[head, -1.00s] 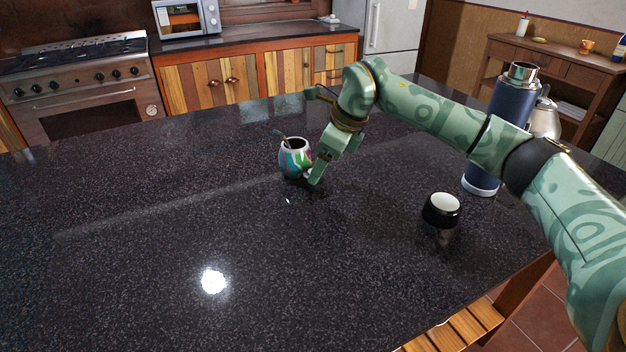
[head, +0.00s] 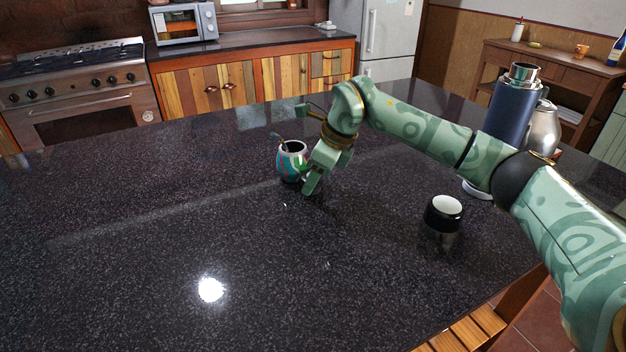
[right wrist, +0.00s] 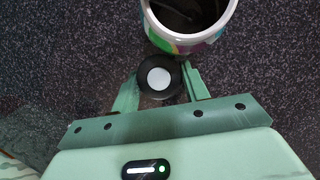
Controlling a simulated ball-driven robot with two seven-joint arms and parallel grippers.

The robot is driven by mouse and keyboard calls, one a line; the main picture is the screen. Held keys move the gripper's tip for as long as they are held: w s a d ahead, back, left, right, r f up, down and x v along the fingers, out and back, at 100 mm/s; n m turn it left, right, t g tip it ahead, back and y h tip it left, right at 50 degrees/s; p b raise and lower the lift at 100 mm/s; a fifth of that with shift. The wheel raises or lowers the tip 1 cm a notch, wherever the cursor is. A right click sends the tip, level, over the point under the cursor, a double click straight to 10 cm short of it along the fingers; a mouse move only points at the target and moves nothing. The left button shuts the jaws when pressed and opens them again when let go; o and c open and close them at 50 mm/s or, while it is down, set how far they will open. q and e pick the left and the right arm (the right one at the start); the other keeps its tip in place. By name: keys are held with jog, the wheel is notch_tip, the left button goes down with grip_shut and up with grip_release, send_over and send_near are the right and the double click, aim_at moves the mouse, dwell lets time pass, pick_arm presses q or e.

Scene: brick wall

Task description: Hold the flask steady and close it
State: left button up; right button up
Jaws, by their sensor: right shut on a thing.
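The flask (head: 509,110) is a tall dark blue cylinder with a bare steel neck, upright at the right of the counter, partly behind my right arm. My right gripper (head: 307,184) is low over the counter, well left of the flask and beside a colourful mate cup. In the right wrist view the gripper (right wrist: 159,84) is shut on a small round black stopper (right wrist: 159,79) with a white top. The stopper is close to the mate cup; whether they touch is unclear. My left gripper is not in view.
The mate cup (head: 291,161) with a straw stands just left of my right gripper. A black cup (head: 443,213) with a white inside stands nearer the front right. A steel kettle (head: 543,130) is behind the flask. The counter's left and front are clear.

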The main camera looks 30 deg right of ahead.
aim_at(309, 172)
jog(key=shift+r, duration=0.1)
jog(key=shift+r, duration=0.25)
jog(key=r, duration=0.1)
jog(key=r+p, duration=0.2)
jog(key=shift+d+r, duration=0.3)
jog(key=shift+r, duration=0.05)
pick_arm(q)
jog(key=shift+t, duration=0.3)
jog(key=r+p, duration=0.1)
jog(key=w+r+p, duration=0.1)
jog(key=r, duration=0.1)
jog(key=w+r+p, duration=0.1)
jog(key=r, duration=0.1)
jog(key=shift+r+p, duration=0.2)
jog(key=shift+p, duration=0.2)
pick_arm(e)
jog(key=d+r, duration=0.8)
jog(key=d, duration=0.5)
jog(key=shift+w+d+r, duration=0.15)
jog(key=shift+d+r, duration=0.1)
jog(key=shift+r, duration=0.05)
